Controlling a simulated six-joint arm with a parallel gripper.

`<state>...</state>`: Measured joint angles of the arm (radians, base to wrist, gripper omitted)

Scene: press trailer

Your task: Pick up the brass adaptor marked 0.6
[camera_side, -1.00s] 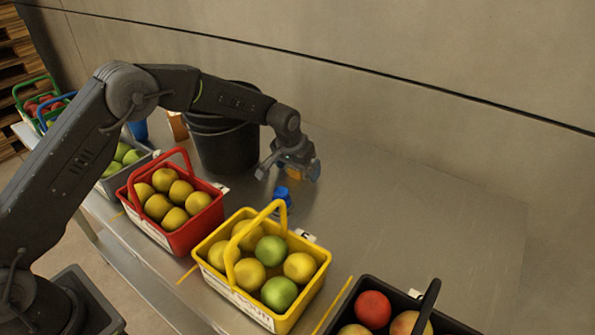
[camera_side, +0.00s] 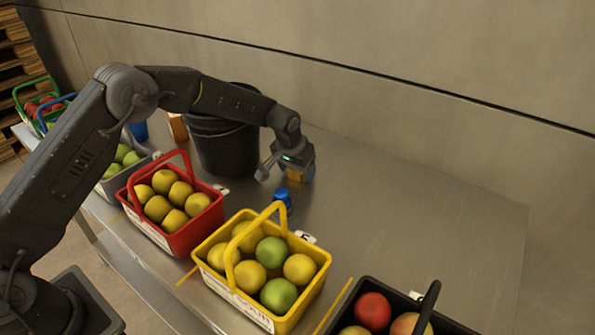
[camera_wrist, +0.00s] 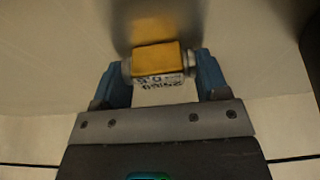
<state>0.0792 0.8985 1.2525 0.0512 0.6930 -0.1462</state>
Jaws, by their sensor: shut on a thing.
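A brass-coloured block with metal ends, the adaptor (camera_wrist: 155,58), is between the blue fingers of my gripper (camera_wrist: 160,78) in the wrist view. It bears a pale label with dark print, upside down and hard to read; I cannot be sure of its mark. In the side view the adaptor (camera_side: 296,175) shows as a small orange patch under my gripper (camera_side: 298,172), at the bench surface beside the black bucket. My gripper is shut on it. I cannot tell whether it is clear of the bench.
A small blue object (camera_side: 283,197) stands close in front of my gripper. A black bucket (camera_side: 225,150) is to its left. Yellow (camera_side: 300,312) and red (camera_side: 190,235) fruit baskets line the front edge. The bench on the right (camera_side: 430,215) is clear.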

